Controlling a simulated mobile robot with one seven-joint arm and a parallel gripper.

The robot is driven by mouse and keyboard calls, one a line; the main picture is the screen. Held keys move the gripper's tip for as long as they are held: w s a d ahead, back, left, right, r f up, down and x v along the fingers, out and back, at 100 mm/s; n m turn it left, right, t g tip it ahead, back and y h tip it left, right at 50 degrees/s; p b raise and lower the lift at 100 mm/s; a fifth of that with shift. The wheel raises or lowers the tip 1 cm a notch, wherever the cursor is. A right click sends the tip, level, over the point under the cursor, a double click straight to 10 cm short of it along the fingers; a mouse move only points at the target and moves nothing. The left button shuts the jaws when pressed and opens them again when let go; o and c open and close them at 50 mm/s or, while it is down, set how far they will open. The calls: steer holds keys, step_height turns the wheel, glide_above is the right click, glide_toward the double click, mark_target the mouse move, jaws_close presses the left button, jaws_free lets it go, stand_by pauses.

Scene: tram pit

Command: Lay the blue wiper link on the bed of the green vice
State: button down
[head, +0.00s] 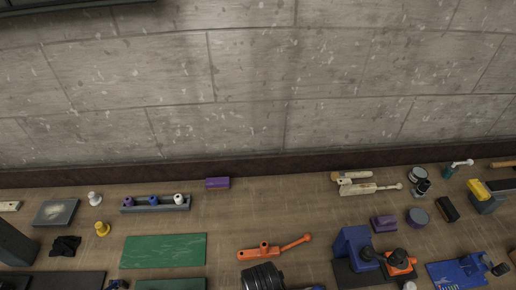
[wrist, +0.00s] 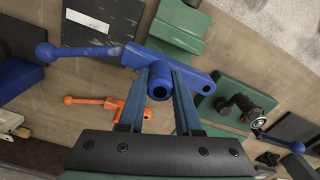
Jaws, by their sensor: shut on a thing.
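In the wrist view my gripper (wrist: 160,97) is shut on the blue wiper link (wrist: 187,71). The link lies across the fingers, its round boss with a hole between them, its ball-ended lever reaching left and its flat arm with a small hole reaching right. A green vice (wrist: 233,87) shows beyond and to the right, with a dark screw and a blue ball-ended handle. The link and fingers hide part of what lies below, so I cannot tell the gap to the vice bed. The link in my grip is not clear in the head view.
An orange link (head: 265,252) lies on the bench, also in the wrist view (wrist: 105,101). Green mats (head: 163,251) lie left of it. A blue block fixture (head: 353,246) and another blue fixture (head: 452,274) stand right. A grey holder (head: 156,205) and purple block (head: 217,183) sit near the wall.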

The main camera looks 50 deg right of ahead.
steer(key=shift+w+d, duration=0.1)
steer(key=shift+f+b, duration=2.65)
steer(key=shift+f, duration=1.25)
steer(key=shift+f+b, duration=0.3)
steer(key=shift+f, duration=0.25)
steer(key=c, duration=0.5)
jaws_free()
step_height(320, 180, up, 13)
steer(key=shift+f+b, duration=0.1)
steer(key=shift+b, duration=0.85)
